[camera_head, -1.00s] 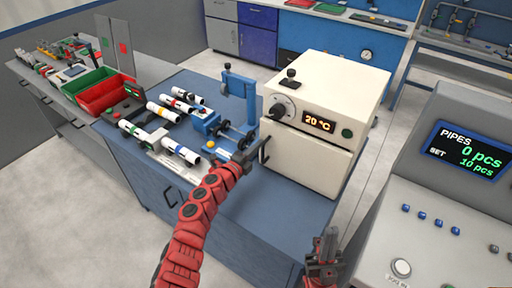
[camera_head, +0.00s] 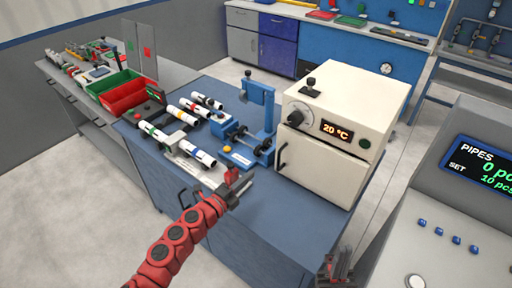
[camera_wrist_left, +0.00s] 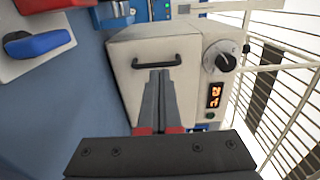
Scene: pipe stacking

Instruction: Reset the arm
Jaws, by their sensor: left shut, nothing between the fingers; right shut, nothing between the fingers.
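My left gripper (camera_head: 240,188) reaches in on a red segmented arm over the front of the blue workbench (camera_head: 215,240). It is shut and empty, to the right of the white pipes. In the left wrist view its closed fingers (camera_wrist_left: 160,85) point at the cream oven's door, with the dark handle just beyond the tips. My right gripper (camera_head: 336,268) is at the bottom edge, partly cut off, shut with nothing seen in it.
The cream oven (camera_head: 345,95), showing 20 °C, stands on the bench. Several white pipes with coloured bands (camera_head: 198,152) lie left of a blue fixture (camera_head: 245,135). Red and green bins (camera_head: 125,95) stand behind. A grey console (camera_head: 470,230) with a pipe counter is at the right.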

